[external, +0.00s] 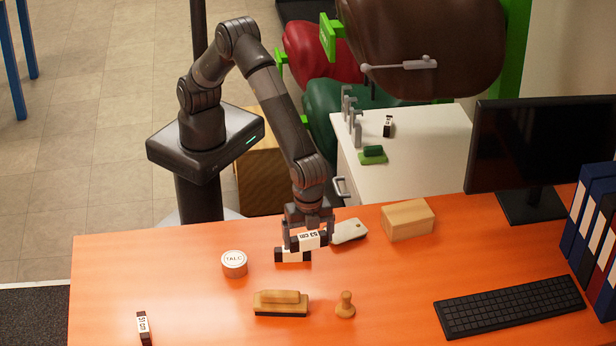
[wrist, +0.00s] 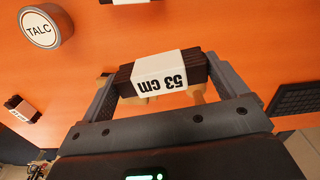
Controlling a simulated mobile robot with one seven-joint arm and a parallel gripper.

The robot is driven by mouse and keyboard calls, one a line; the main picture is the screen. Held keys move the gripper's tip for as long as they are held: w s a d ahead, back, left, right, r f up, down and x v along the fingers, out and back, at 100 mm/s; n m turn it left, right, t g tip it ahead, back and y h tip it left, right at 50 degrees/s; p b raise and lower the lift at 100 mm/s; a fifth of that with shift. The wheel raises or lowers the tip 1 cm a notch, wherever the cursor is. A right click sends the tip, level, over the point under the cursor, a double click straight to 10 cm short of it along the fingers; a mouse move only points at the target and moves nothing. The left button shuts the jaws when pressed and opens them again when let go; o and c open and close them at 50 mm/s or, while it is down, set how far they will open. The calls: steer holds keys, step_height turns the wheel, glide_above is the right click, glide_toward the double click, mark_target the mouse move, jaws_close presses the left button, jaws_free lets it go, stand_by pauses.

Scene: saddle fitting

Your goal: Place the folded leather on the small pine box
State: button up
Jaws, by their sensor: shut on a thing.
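The folded leather (external: 311,240) is a dark bundle with a white band reading 53 cm. My gripper (external: 307,238) is shut on it, with one finger at each end, and points down over the orange table. In the wrist view the folded leather (wrist: 162,78) spans the gap between the fingers. It looks raised off the table, but the height is hard to tell. The small pine box (external: 408,220) is a plain light wooden block on the table, to the right of my gripper. Nothing lies on its top.
A white phone-like object (external: 349,231) lies between gripper and box. A talc tin (external: 234,264), wooden brush (external: 281,304), wooden stamp (external: 345,305), 51 cm bundle (external: 144,328) and keyboard (external: 509,306) are around.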

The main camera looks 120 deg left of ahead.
steer(key=w+a+r+m, duration=0.1)
steer(key=w+a+r, duration=0.15)
steer(key=a, duration=0.75)
steer(key=w+a+r, duration=0.1)
steer(key=a+r, duration=0.3)
steer(key=a, duration=0.7)
glide_above(396, 206)
steer(key=f, duration=0.6)
steer(key=shift+s+d+f, duration=0.1)
steer(key=shift+d+f, duration=0.1)
steer(key=shift+f, duration=0.05)
steer(key=shift+a+f, duration=0.15)
steer(key=shift+a, duration=0.05)
steer(key=shift+f, duration=2)
steer(key=shift+f, duration=0.1)
steer(key=o, duration=0.8)
